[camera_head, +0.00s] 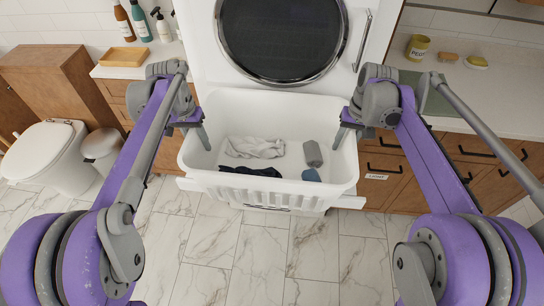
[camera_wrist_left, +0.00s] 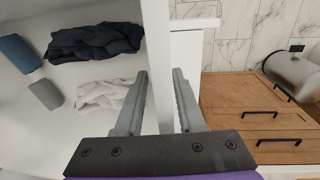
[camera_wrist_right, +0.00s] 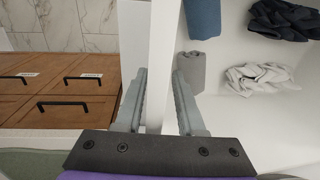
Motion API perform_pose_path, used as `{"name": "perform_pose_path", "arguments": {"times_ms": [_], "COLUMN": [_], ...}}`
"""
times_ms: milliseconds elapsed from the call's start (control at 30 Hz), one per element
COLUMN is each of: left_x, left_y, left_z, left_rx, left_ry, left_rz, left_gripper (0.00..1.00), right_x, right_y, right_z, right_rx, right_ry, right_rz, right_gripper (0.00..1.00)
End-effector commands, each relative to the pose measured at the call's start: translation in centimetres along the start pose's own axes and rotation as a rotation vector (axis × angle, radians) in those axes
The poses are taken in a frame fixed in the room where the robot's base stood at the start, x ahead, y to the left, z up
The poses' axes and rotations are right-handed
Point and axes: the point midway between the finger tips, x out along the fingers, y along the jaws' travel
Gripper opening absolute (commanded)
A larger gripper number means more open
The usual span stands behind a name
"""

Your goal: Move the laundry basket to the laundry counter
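The white laundry basket (camera_head: 270,184) sits in front of the washer, with a grey-white cloth (camera_head: 255,147), a dark cloth (camera_head: 250,171), a grey rolled cloth (camera_head: 313,153) and a blue one (camera_head: 311,175) inside. My left gripper (camera_head: 204,139) straddles the basket's left wall, which also shows in the left wrist view (camera_wrist_left: 158,60). My right gripper (camera_head: 341,137) straddles the right wall, seen in the right wrist view (camera_wrist_right: 161,60). Both grippers look open, with a narrow gap beside the wall. A light counter (camera_head: 500,98) stands at the right above wooden drawers.
The front-loading washer (camera_head: 360,20) stands directly behind the basket. A yellow pot (camera_head: 417,47) and soap dishes stand at the counter's back. A left counter (camera_head: 118,72) holds bottles and a wooden tray (camera_head: 124,56). A toilet (camera_head: 45,155) and bin (camera_head: 102,148) are at left. The marble floor in front is clear.

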Motion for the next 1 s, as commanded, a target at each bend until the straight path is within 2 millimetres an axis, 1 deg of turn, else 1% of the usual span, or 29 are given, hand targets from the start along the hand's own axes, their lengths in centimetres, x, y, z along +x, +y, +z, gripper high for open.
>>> {"name": "perform_pose_path", "arguments": {"times_ms": [33,167,200,1000], "left_x": [-0.01,-0.01,-0.01,-0.03], "left_y": [0.0,-0.01,-0.01,-0.01], "left_z": [0.0,0.0,0.0,0.0], "left_rx": [0.0,0.0,0.0,0.0], "left_ry": [0.0,0.0,0.0,0.0], "left_rz": [0.0,0.0,0.0,0.0], "left_gripper": [0.27,0.03,0.0,0.0], "right_x": [-0.01,-0.02,-0.02,-0.04], "right_y": [0.0,0.0,0.0,0.01], "right_z": [0.0,0.0,0.0,0.01], "right_rx": [0.0,0.0,0.0,0.0], "right_ry": [0.0,0.0,0.0,0.0], "right_rz": [0.0,0.0,0.0,0.0], "right_gripper": [0.27,0.03,0.0,0.0]}}
